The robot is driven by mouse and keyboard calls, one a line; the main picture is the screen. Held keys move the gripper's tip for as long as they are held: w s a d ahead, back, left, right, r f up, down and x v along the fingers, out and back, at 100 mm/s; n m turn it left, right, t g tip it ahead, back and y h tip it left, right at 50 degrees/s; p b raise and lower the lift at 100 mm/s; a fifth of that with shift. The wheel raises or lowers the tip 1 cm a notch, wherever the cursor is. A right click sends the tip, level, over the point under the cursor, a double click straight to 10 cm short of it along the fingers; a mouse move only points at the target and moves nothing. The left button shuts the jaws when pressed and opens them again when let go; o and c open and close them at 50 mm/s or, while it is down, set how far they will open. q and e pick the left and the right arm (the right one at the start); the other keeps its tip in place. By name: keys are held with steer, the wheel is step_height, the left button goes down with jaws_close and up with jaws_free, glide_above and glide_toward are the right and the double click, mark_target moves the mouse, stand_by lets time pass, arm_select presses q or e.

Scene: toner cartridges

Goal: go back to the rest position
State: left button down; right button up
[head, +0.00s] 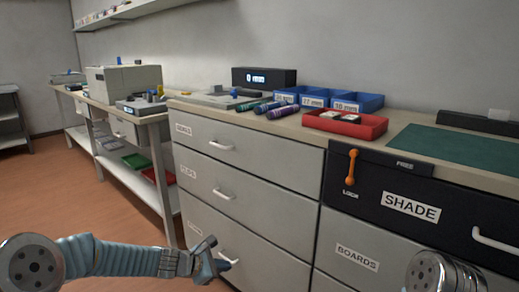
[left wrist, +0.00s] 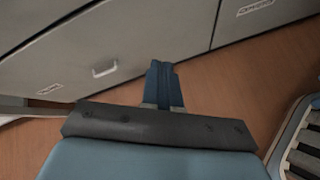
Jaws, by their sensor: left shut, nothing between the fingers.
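My left gripper (head: 218,262) is low in the head view, in front of the bottom drawer of the grey cabinet (head: 250,160). Its fingers are closed together with nothing between them. In the left wrist view the shut fingers (left wrist: 163,82) point toward the floor and the cabinet's lower edge. In the head view the fingertips overlap the bottom drawer's handle; whether they touch it I cannot tell. A part of my right arm shows at the bottom right, but its gripper is out of view.
The counter holds blue bins (head: 330,98), a red tray (head: 345,124), dark cylinders (head: 270,108) and a green mat (head: 455,148). The SHADE drawer (head: 410,205) has an orange latch (head: 352,166). All drawers look closed. A white bench (head: 130,120) stands further left. The brown floor (head: 60,200) is clear.

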arm_select(q)
steer(key=s+f+m+g+y, duration=0.25)
steer(key=s+f+m, duration=0.35)
steer(key=s+f, duration=0.55)
steer(key=s+f+m+g, duration=0.2)
steer(key=s+f+m, duration=0.4)
steer(key=s, duration=0.3)
steer(key=s+f+m+g+y, duration=0.1)
steer(key=s+f+m+g, duration=0.1)
steer(key=s+f+m, duration=0.5)
steer(key=s, duration=0.3)
steer(key=shift+s+p, duration=0.2)
steer(key=shift+p, duration=0.2)
